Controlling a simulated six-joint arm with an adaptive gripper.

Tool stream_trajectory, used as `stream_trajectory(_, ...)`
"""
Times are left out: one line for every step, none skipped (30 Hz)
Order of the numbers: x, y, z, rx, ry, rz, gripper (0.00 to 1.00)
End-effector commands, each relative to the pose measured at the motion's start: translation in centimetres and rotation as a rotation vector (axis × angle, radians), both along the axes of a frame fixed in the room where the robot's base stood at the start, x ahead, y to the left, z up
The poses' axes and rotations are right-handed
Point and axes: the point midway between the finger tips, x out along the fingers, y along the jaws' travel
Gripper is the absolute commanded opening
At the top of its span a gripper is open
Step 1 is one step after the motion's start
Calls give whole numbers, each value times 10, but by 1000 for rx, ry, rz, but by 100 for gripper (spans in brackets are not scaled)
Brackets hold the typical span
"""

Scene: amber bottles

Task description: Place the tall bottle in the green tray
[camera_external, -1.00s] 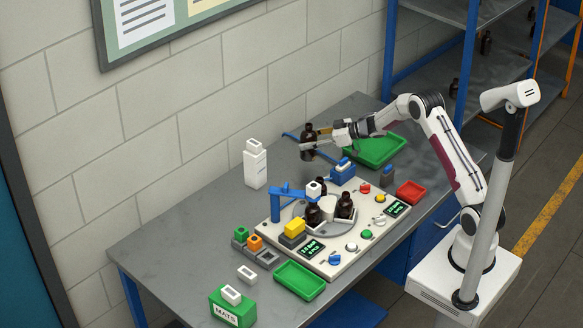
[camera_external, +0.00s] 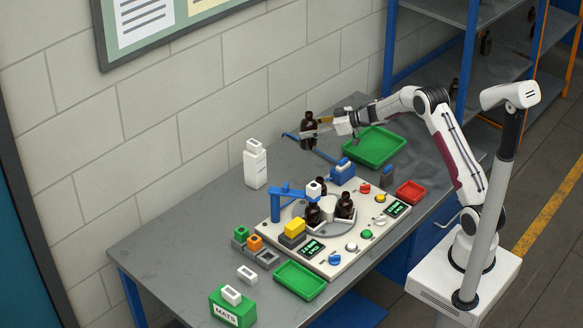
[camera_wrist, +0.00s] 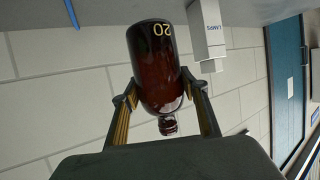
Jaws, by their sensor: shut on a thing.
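My gripper (camera_external: 318,131) is shut on a dark amber bottle (camera_external: 308,128), held upright above the back of the grey table. In the wrist view the same bottle (camera_wrist: 156,60) lies between the two fingers, marked "20", with its neck towards the palm side of the picture. One green tray (camera_external: 375,146) is at the back right, below and right of the bottle, and looks empty. A second green tray (camera_external: 300,281) lies at the front edge, also empty.
A white control panel with a turntable (camera_external: 330,214) holding several amber bottles stands mid-table. A blue clamp-like block (camera_external: 342,174), a red tray (camera_external: 410,192) and a white box stack (camera_external: 255,165) stand nearby. The wall is behind.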

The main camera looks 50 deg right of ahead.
Motion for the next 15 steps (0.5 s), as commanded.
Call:
stream_trajectory(0,0,1,1,-1,0,18)
stream_trajectory(0,0,1,1,-1,0,18)
stream_trajectory(0,0,1,1,-1,0,18)
stream_trajectory(0,0,1,1,-1,0,18)
stream_trajectory(0,0,1,1,-1,0,18)
stream_trajectory(0,0,0,0,-1,-1,18)
stream_trajectory(0,-1,1,0,-1,-1,18)
stream_trajectory(0,-2,1,0,-1,-3,18)
stream_trajectory(0,-4,1,0,-1,-5,18)
stream_trajectory(0,-6,1,0,-1,-9,18)
stream_trajectory(-1,-9,1,0,-1,-12,18)
stream_trajectory(-1,-14,1,0,-2,-18,18)
stream_trajectory(-1,-18,2,-1,-3,-23,18)
stream_trajectory(-2,-22,2,0,-4,-28,18)
stream_trajectory(-3,-29,3,-2,-4,-37,18)
